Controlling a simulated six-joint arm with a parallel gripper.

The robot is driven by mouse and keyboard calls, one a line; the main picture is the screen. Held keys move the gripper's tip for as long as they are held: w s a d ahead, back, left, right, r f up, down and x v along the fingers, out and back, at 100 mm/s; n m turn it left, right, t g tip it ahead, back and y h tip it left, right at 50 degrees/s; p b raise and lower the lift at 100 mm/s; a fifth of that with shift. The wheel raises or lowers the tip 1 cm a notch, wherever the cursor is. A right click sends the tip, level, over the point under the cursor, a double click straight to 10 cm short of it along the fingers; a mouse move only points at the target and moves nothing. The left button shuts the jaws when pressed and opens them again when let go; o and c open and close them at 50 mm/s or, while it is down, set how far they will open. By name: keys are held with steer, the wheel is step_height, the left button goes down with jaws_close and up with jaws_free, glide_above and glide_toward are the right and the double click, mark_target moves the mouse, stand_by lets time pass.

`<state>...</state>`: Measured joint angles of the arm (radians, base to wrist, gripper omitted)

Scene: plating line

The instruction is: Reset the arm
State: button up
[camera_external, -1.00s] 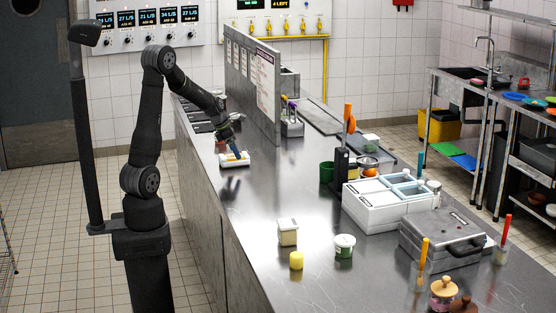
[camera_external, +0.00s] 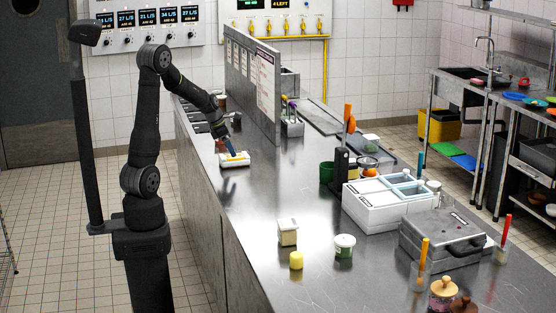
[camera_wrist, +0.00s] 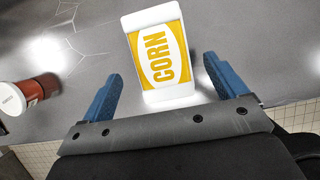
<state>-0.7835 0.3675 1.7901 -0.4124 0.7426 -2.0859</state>
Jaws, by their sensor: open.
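My gripper (camera_external: 232,146) is at the far left part of the steel counter, over a white box with yellow markings (camera_external: 235,161). In the wrist view my gripper (camera_wrist: 172,88) has its two blue fingers spread apart. The white box shows there with a yellow "CORN" label (camera_wrist: 158,60), lying ahead of and between the fingers. The fingers appear clear of its sides. Nothing is held.
A red-brown jar with a white lid (camera_wrist: 32,92) lies left of the fingers in the wrist view. A grey divider panel (camera_external: 252,85) stands on the counter behind. White bins (camera_external: 385,210), a grey press (camera_external: 440,238) and several small containers stand nearer.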

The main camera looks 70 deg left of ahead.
steer(key=v, duration=0.7)
steer(key=x, duration=1.2)
steer(key=shift+f, duration=0.4)
steer(key=r, duration=0.5)
steer(key=shift+w+d, duration=0.15)
steer(key=shift+d, duration=0.2)
steer(key=w+d+r, duration=0.1)
steer(key=d+r, duration=0.6)
steer(key=d, duration=0.5)
steer(key=w+d+r+m+h, duration=0.1)
steer(key=w+d+m, duration=0.2)
steer(key=w+d, duration=0.6)
steer(key=w+d+r+m+h, duration=0.1)
steer(key=w+d+m, duration=0.3)
steer(key=w+d, duration=0.55)
steer(key=s+d+m+g+h, duration=0.1)
steer(key=d+m, duration=0.5)
steer(key=d, duration=2.8)
steer(key=shift+f+m+g+h, duration=0.3)
steer(key=shift+g+h, duration=0.2)
steer(key=shift+g, duration=0.4)
